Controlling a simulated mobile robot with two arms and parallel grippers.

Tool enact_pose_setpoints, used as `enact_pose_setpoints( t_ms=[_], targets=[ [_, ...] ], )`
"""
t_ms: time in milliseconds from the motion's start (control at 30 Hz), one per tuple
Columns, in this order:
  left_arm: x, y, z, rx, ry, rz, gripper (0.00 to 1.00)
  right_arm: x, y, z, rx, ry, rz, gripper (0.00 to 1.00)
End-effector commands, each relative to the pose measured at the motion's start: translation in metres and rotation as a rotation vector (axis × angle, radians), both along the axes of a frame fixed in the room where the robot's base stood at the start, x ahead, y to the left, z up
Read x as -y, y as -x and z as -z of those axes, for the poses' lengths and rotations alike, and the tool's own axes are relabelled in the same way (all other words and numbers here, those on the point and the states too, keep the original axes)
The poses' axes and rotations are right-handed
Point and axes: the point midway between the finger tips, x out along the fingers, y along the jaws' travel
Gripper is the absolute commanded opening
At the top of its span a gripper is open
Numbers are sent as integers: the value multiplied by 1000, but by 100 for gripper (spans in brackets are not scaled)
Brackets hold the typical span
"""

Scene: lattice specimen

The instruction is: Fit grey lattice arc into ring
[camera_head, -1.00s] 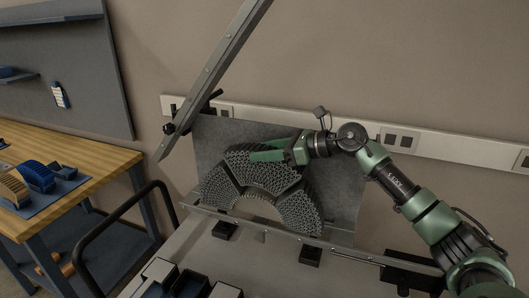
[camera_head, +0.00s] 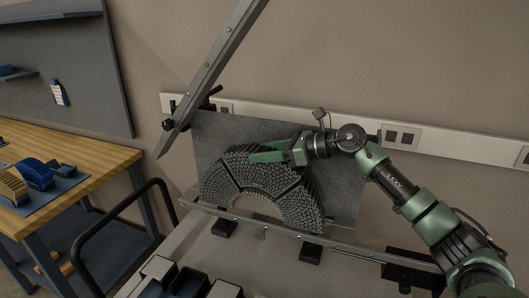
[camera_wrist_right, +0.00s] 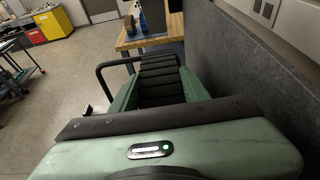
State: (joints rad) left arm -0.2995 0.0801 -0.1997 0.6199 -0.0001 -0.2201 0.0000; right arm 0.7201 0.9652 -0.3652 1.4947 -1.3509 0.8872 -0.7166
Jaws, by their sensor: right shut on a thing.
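The grey lattice arc (camera_head: 264,176) is the top middle piece of a half ring standing against a grey upright plate. My right gripper (camera_head: 266,157) is shut on its upper outer edge. The ring's left piece (camera_head: 217,187) and right piece (camera_head: 301,208) flank the arc, with thin dark seams between them. The arc sits about level with both; whether it touches them fully I cannot tell. In the right wrist view the fingers (camera_wrist_right: 158,88) straddle a dark ribbed surface of the arc (camera_wrist_right: 160,75). My left gripper is not in view.
The grey plate (camera_head: 345,180) stands behind the ring, with a metal rail (camera_head: 270,233) along its foot. A slanted metal bar (camera_head: 215,75) rises at upper left. A wooden bench (camera_head: 95,160) with blue parts stands at left. Bins (camera_head: 185,285) are at the front.

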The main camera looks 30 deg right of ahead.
Motion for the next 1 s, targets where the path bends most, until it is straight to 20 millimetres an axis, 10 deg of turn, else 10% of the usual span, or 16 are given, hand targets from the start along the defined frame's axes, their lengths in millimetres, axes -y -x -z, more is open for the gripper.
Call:
enact_pose_setpoints(
  t_ms=[1000],
  targets=[
    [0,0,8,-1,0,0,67,0,-1,8,4,-2,1,4]
  ],
)
